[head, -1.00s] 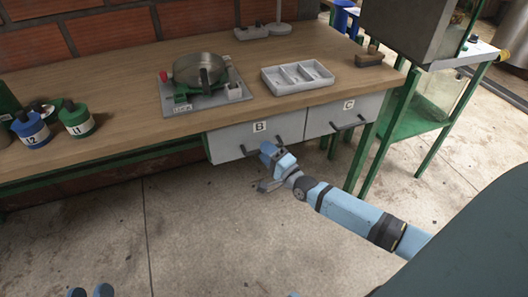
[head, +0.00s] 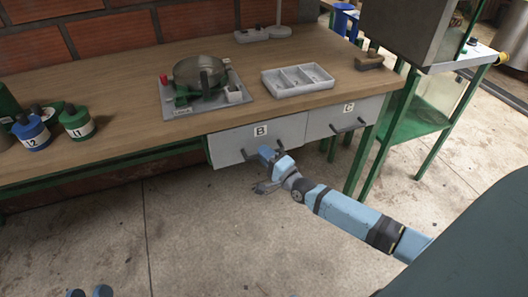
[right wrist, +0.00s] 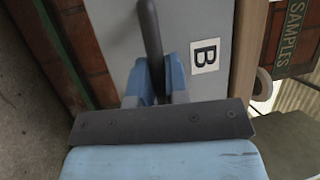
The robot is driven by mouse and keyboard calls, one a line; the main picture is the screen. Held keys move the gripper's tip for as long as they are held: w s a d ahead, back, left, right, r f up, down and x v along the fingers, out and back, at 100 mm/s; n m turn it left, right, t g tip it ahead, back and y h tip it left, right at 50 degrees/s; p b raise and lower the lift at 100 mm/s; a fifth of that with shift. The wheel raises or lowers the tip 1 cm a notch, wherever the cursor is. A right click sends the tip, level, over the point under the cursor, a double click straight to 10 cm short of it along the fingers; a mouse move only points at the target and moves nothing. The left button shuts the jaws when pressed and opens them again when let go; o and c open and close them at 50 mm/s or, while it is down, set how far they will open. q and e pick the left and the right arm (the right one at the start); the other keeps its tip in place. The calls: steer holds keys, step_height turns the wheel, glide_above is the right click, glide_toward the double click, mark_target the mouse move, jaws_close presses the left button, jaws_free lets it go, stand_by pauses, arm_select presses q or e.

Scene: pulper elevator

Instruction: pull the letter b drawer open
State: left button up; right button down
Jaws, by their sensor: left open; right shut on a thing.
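The letter B drawer (head: 231,148) is a light grey front under the bench top, with a white B label (head: 260,131) and a dark bar handle (head: 246,156). I see no clear gap showing it pulled out from the neighbouring drawer. My right gripper (head: 267,153) is shut on that handle. In the right wrist view the handle (right wrist: 150,35) runs between the blue fingers (right wrist: 158,80), beside the B label (right wrist: 205,56). My left gripper (head: 89,292) is open and empty at the bottom left edge, mostly out of frame, far from the drawer.
The letter C drawer (head: 340,117) is next to it on the right. A pot (head: 200,71) on a grey plate, a divided tray (head: 297,80) and bottles (head: 77,121) stand on the bench (head: 140,75). A green-legged stand (head: 415,125) is at the right. The floor in front is clear.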

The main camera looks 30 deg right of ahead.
arm_select(q)
steer(key=s+a+f+g+y+p, duration=0.3)
steer(key=a+f+g+p, duration=0.1)
steer(key=f+p, duration=0.4)
steer(key=shift+a+f+g+y+p, duration=0.3)
steer(key=shift+a+g, duration=0.1)
arm_select(e)
steer(key=s+a, duration=0.2)
steer(key=s, duration=0.9)
steer(key=s+a, duration=0.3)
steer(key=s, duration=0.8)
steer(key=shift+a, duration=0.15)
steer(key=c, duration=1.1)
jaws_free()
steer(key=shift+c, duration=0.2)
steer(key=shift+s, duration=0.1)
